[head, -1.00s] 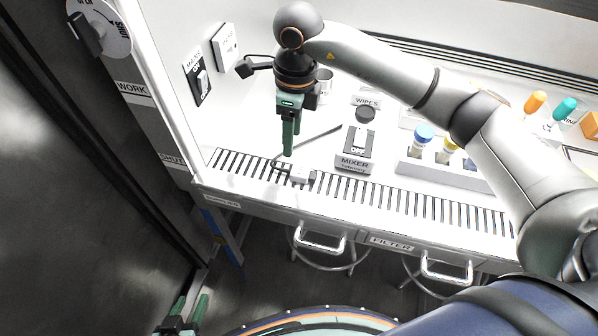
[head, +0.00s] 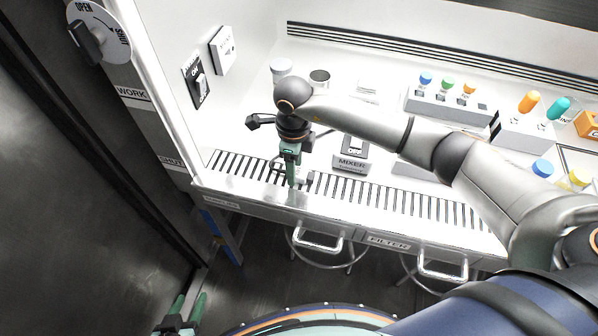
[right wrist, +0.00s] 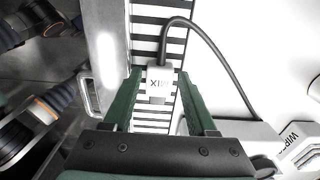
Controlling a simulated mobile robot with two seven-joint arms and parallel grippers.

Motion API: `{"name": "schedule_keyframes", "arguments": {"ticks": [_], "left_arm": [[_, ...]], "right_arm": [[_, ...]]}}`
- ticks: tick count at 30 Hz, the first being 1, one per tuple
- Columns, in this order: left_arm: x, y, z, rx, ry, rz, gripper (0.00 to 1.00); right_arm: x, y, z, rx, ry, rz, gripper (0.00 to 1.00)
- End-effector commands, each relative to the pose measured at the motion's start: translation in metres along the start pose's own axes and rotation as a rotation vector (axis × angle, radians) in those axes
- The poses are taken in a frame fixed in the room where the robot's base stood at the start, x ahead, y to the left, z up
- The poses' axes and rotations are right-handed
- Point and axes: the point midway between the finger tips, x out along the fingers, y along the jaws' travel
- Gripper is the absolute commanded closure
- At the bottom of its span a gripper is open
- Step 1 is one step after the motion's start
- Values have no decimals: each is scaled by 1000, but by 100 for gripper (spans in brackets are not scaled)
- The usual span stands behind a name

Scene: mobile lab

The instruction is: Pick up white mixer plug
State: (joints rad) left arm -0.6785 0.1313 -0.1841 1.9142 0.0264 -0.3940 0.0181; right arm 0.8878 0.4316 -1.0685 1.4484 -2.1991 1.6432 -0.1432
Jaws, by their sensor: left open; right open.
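The white mixer plug (head: 304,179) lies on the slotted strip along the bench's front edge, partly hidden by my right gripper. In the right wrist view the plug (right wrist: 161,84) carries the letters MIX, and a dark cable curves away from its far end. My right gripper (head: 292,184) points down over the plug. Its green fingers are open, one on each side of the plug in the wrist view, with gaps beside it. The mixer (head: 351,158) stands just right of it. My left gripper (head: 186,314) is open at the bottom left, away from the bench.
The cabinet's side wall (head: 160,75) rises to the left.

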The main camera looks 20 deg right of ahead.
Motion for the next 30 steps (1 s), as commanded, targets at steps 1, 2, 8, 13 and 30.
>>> {"name": "schedule_keyframes", "arguments": {"ticks": [1,2,8,13,30], "left_arm": [[0,0,0,0,0,0,50],[0,0,0,0,0,0,50],[0,0,0,0,0,0,50],[0,0,0,0,0,0,50],[0,0,0,0,0,0,50]], "right_arm": [[3,0,0,0,-1,0,43],[4,0,0,0,-1,0,43],[5,0,0,-1,-2,0,43],[5,0,0,-1,-2,0,59],[4,0,0,0,-2,-1,100]]}}
